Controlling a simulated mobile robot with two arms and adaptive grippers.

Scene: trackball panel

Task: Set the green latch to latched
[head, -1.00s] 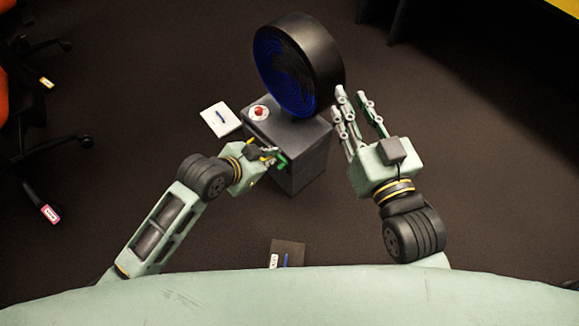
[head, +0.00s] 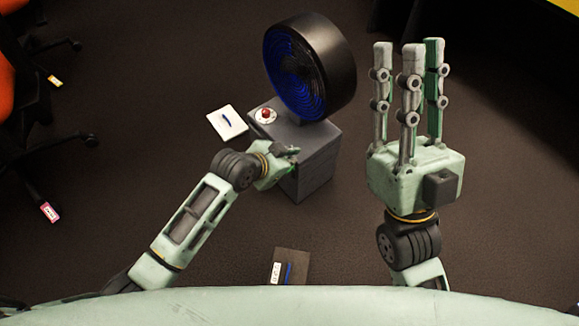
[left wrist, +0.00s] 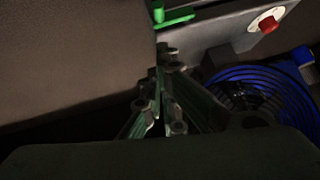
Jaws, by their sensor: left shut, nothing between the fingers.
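The green latch (left wrist: 175,17) shows in the left wrist view at the top, as a bright green bar with a short upright piece, by the edge of the grey box. In the head view my left gripper (head: 292,152) is over the box's near side and mostly hides the latch. The left wrist view shows its fingers (left wrist: 165,55) closed together and empty, with the tips just below the latch; I cannot tell if they touch it. My right gripper (head: 409,45) is raised to the right of the box, its fingers straight, apart and empty.
The grey box (head: 318,150) carries a red button (head: 265,114) on a white disc and a large black round fan-like drum (head: 335,65) with blue inside. Chairs stand at left.

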